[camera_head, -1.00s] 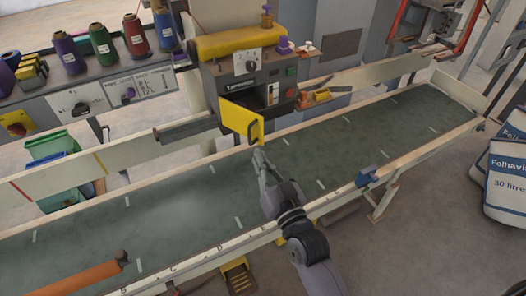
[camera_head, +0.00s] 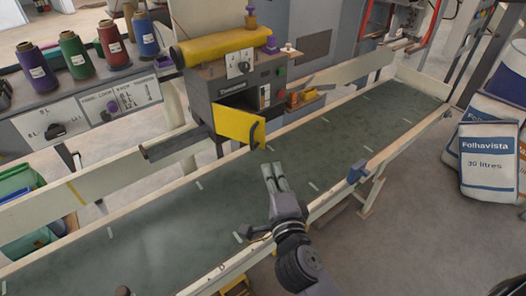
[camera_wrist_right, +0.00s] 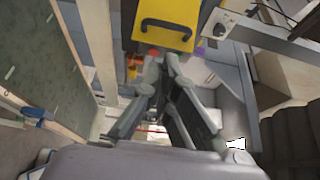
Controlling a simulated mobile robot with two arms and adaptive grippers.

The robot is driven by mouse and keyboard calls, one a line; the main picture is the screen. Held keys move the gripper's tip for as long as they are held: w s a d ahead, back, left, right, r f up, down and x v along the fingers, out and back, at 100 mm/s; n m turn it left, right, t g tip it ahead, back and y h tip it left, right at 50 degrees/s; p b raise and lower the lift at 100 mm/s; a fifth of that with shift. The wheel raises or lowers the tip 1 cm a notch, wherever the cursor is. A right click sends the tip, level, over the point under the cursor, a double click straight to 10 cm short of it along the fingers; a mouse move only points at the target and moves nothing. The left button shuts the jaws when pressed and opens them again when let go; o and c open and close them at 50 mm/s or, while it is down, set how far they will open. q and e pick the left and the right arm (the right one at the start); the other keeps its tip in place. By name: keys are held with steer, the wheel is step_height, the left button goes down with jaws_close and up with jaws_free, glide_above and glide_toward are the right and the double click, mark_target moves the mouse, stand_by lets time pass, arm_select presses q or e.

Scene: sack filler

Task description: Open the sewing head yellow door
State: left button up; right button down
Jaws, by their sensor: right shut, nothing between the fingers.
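The sewing head (camera_head: 232,84) is a dark grey box with a yellow top cover, standing over the far side of the conveyor. Its yellow door (camera_head: 232,122) stands swung out from the front, with a dark opening behind it. A black handle (camera_head: 255,133) sits on the door's right part. My right gripper (camera_head: 272,172) is shut and empty over the belt, below and slightly right of the handle, apart from it. In the right wrist view the gripper (camera_wrist_right: 162,68) points toward the door (camera_wrist_right: 182,10), whose handle (camera_wrist_right: 167,28) shows beyond the fingertips. My left gripper is not in view.
The green conveyor belt (camera_head: 340,150) runs beneath, with pale side rails. A blue block (camera_head: 356,171) sits on the near rail. Thread cones (camera_head: 72,55) stand on a panel at the left. Sacks (camera_head: 487,160) stand at the right.

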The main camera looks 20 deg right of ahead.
mark_target(263, 137)
steer(key=w, duration=0.3)
steer(key=w+p, duration=0.1)
steer(key=w, duration=0.2)
steer(key=w+d, duration=0.1)
steer(key=w, duration=0.2)
steer(key=shift+d+p, duration=0.1)
steer(key=shift+p, duration=0.2)
steer(key=shift+w, duration=0.4)
